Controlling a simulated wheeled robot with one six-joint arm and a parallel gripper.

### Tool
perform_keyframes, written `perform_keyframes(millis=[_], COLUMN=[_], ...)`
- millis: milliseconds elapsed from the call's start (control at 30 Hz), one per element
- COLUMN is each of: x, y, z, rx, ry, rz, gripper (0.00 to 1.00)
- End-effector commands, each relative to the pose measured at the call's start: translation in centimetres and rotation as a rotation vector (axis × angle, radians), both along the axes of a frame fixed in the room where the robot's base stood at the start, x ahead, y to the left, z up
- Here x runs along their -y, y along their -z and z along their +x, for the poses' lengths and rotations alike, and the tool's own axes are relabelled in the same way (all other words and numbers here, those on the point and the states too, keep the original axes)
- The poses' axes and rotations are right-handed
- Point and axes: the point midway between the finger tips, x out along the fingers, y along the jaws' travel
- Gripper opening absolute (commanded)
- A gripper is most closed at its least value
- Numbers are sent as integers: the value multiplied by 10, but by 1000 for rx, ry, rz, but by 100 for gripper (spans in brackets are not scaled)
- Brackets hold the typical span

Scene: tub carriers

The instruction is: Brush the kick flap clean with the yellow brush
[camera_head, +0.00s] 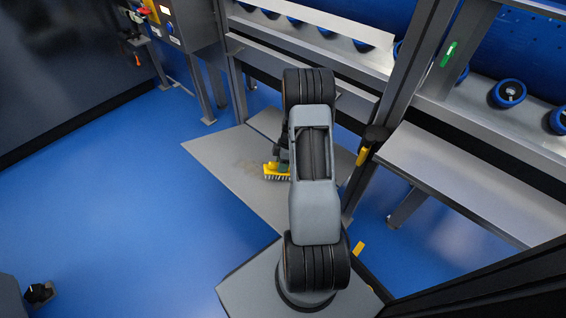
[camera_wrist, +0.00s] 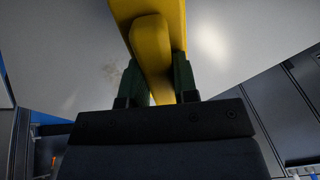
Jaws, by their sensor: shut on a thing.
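The yellow brush (camera_head: 274,171) is in my gripper, bristles down, close over a grey metal plate that looks like the kick flap (camera_head: 222,163). Whether the bristles touch it, I cannot tell. In the wrist view, the yellow brush (camera_wrist: 155,45) runs up from between the two green fingers of my gripper (camera_wrist: 160,82), which is shut on it. The flap (camera_wrist: 75,50) fills much of the wrist view behind the brush. A faint brown smudge (camera_head: 248,164) lies on the flap left of the brush; it also shows in the wrist view (camera_wrist: 112,72). My arm hides part of the flap's right side.
A grey frame with an upright post (camera_head: 387,95) stands behind and right of the flap. A grey shelf (camera_head: 465,185) juts out at right. Blue rollers (camera_head: 508,93) line the back. A control box (camera_head: 180,22) stands at upper left. The blue floor (camera_head: 110,200) at left is clear.

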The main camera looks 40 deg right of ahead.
Motion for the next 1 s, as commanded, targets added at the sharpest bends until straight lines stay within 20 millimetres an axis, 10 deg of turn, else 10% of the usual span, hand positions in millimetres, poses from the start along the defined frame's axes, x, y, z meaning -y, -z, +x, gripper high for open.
perform_keyframes(millis=[1000], x=[-3], y=[9], z=[0], rx=[0], ry=[0], rz=[0], gripper=[8])
